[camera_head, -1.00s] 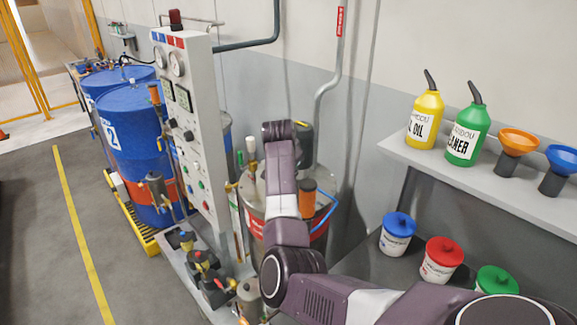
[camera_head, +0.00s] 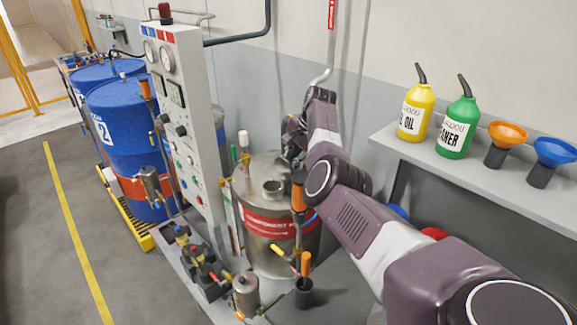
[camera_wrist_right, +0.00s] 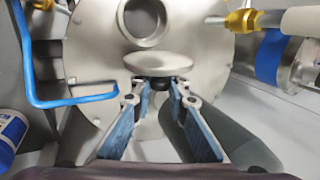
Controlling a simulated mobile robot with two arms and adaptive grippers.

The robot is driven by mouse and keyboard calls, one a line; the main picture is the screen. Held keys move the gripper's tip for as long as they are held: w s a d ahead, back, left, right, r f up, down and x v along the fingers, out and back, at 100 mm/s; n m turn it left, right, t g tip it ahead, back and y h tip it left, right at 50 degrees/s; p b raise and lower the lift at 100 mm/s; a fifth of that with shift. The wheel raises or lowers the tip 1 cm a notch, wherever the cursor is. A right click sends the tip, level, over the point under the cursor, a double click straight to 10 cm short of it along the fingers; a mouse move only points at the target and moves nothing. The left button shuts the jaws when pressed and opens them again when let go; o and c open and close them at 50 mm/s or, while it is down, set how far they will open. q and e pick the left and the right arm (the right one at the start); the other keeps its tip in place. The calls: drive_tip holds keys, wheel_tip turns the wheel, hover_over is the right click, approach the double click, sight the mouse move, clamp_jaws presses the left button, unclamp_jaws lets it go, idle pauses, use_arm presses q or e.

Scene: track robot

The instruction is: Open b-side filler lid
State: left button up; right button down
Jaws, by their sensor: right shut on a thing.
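The steel tank (camera_head: 270,252) with a red label band stands in the middle of the head view. On its top is an uncovered round filler neck (camera_head: 272,188), which also shows in the right wrist view (camera_wrist_right: 146,22). The round steel lid (camera_wrist_right: 158,63) is off the neck, tilted, just in front of it in the right wrist view. My right gripper (camera_wrist_right: 161,84) is shut on the dark knob under the lid. My left gripper is not in view.
A grey control panel (camera_head: 188,120) and blue drums (camera_head: 125,130) stand left of the tank. An orange-handled tool (camera_head: 299,195) stands at its front right. A shelf (camera_head: 430,165) at the right holds bottles and funnels. A blue pipe (camera_wrist_right: 35,75) is beside the tank top.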

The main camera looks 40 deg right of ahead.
drive_tip(key=shift+d+f+y+b, duration=0.1)
drive_tip(key=shift+d+y+b, duration=0.15)
drive_tip(key=shift+y+b, duration=0.15)
idle(0.4)
drive_tip(key=c, duration=1.8)
unclamp_jaws()
drive_tip(key=shift+f, duration=0.1)
drive_tip(key=shift+c, duration=0.2)
drive_tip(key=v, duration=1.2)
